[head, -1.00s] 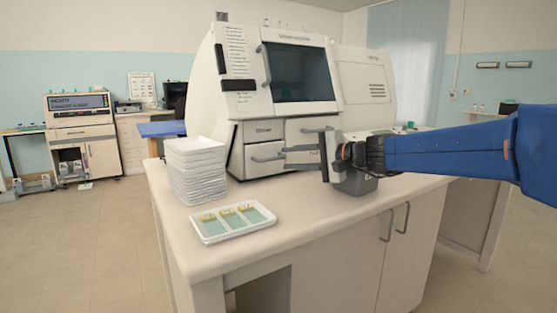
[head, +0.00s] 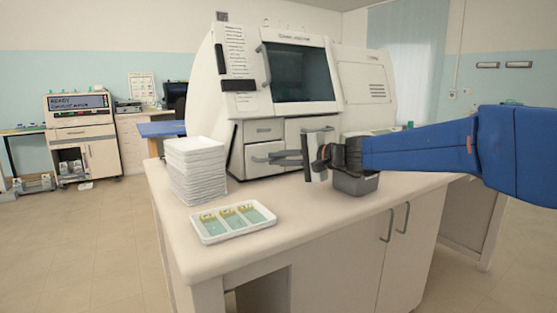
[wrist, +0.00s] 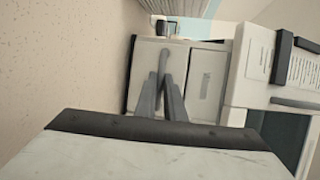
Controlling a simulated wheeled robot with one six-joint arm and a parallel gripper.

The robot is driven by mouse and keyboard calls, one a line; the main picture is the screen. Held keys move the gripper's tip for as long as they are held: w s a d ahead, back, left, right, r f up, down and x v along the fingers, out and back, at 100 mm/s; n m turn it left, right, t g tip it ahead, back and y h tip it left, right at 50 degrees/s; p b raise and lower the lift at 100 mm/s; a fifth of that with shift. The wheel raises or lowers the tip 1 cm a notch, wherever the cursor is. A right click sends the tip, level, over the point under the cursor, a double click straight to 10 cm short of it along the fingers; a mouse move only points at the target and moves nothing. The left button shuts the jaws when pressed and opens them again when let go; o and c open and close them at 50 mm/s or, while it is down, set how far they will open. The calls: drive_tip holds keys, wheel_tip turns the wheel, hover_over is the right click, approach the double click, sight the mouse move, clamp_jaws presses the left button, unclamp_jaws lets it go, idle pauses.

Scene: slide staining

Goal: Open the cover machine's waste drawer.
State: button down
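The cover machine (head: 225,100) is a large white unit with a dark window on the bench. Its lower front has pale drawer fronts; the lower left one (head: 252,167) carries a grey bar handle (head: 262,159). In the wrist view this handle (wrist: 164,58) stands upright in the picture, just beyond the fingertips. My gripper (head: 274,158) reaches in from the right at the handle's height. Its two grey fingers show in the wrist view (wrist: 164,82) with a gap between them. Whether they touch the handle is not clear. The drawer looks closed. Its label is unreadable.
A stack of white trays (head: 195,160) stands left of the machine. A white tray with slides (head: 232,233) lies at the front of the bench. A grey bin (head: 355,184) sits beneath my wrist. The bench top (head: 300,200) between them is clear.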

drive_tip(key=s+d, duration=0.2)
drive_tip(key=s, duration=0.2)
drive_tip(key=s+d, duration=0.3)
drive_tip(key=s, duration=0.1)
drive_tip(key=s+d, duration=0.3)
drive_tip(key=s, duration=0.1)
drive_tip(key=shift+d, duration=0.1)
drive_tip(key=c, duration=1.8)
unclamp_jaws()
drive_tip(key=shift+c, duration=0.2)
drive_tip(key=shift+d, duration=0.1)
drive_tip(key=v, duration=1.7)
drive_tip(key=shift+s, duration=0.1)
